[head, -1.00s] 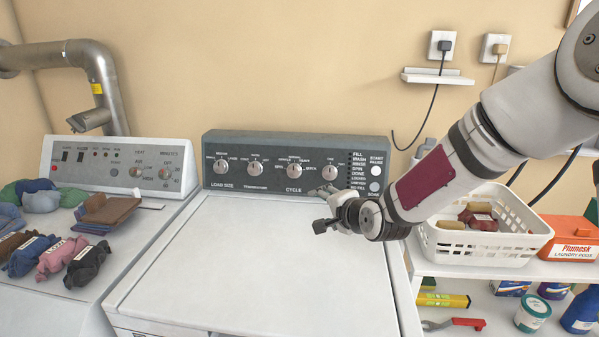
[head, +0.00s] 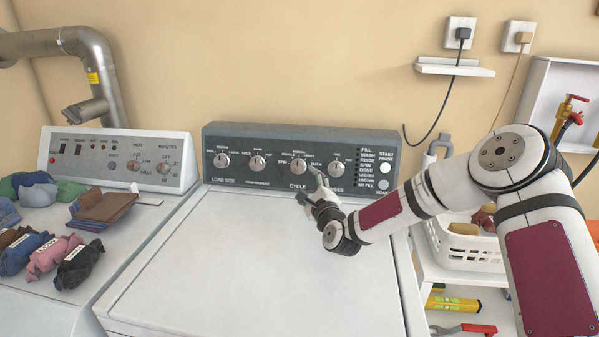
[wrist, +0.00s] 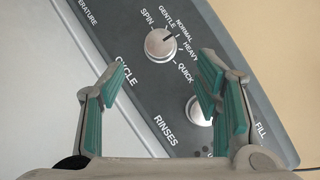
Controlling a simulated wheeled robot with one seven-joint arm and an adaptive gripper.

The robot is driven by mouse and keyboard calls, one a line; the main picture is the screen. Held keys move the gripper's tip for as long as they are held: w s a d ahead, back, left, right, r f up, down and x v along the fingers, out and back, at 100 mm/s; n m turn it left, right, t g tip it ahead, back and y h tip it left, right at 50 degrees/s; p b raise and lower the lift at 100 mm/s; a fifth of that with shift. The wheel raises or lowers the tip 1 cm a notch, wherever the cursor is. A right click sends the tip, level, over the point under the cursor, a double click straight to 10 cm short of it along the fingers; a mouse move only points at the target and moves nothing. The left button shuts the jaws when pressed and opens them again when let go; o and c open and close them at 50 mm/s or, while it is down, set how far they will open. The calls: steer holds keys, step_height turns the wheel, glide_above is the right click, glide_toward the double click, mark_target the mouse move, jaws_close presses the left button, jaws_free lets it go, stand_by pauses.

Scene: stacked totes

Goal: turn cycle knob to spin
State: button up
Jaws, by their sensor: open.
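The cycle knob (head: 299,165) is a round silver knob on the grey control panel (head: 243,138) of the white washer, above the word CYCLE. In the wrist view the cycle knob (wrist: 160,45) has labels around it: SPIN, GENTLE, NORMAL, HEAVY and QUICK. Its dark mark points about at NORMAL, away from SPIN. My gripper (head: 313,183) is open and empty, just in front of the panel, below and right of the knob. In the wrist view the green-padded fingers (wrist: 161,82) stand apart, with the knob beyond their tips, not between them.
The rinses knob (wrist: 199,110) sits close beside the cycle knob, partly behind a finger. The washer top (head: 235,250) is clear. The dryer (head: 120,145) on the left carries several folded and rolled cloths. A white basket (head: 470,250) stands on the right.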

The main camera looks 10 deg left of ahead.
mark_target(298, 168)
steer(key=x, duration=0.9)
steer(key=shift+b, duration=0.35)
steer(key=c, duration=1.2)
